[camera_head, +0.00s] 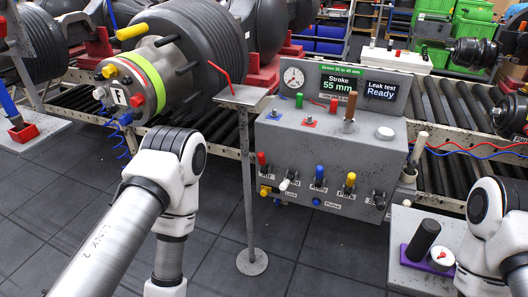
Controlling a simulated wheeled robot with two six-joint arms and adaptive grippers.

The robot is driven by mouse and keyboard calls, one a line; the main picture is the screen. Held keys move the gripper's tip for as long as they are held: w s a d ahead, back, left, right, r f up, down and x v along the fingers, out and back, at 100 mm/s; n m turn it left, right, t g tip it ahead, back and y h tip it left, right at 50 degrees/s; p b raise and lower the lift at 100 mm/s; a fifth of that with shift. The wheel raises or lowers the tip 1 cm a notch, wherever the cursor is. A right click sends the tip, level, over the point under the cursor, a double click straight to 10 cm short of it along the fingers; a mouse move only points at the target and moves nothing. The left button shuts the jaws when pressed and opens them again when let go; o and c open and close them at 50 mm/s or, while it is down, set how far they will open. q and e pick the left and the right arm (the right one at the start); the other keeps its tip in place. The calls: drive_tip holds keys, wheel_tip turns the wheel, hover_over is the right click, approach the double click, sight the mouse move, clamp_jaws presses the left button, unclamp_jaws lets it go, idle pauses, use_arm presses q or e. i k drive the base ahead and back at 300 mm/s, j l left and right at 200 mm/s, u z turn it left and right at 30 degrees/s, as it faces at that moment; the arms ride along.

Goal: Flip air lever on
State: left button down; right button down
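A grey control box (330,138) stands right of centre, with a row of levers along its front. From left to right they have a red knob (262,158), a white knob (285,184), a blue knob (319,171), a yellow knob (350,179) and a dark knob (378,199). The small labels under them are mostly too blurred to read, so I cannot tell which lever is marked air. My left arm reaches in from the left and bends down, left of the box. My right arm is at the right edge. Neither gripper shows.
The box's screen (343,87) reads stroke 55 mm, leak test ready. A thin grey stand (249,180) rises between my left arm and the box. A large brake chamber (170,60) lies on rollers at left. A grey side table (400,222) stands at lower right.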

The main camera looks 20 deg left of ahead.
sight(261, 156)
drive_tip(key=i+j, duration=0.2)
drive_tip(key=j, duration=0.15)
drive_tip(key=i+j+z, duration=0.1)
drive_tip(key=j, duration=0.3)
drive_tip(key=i+j, duration=0.3)
drive_tip(key=j+z, duration=0.05)
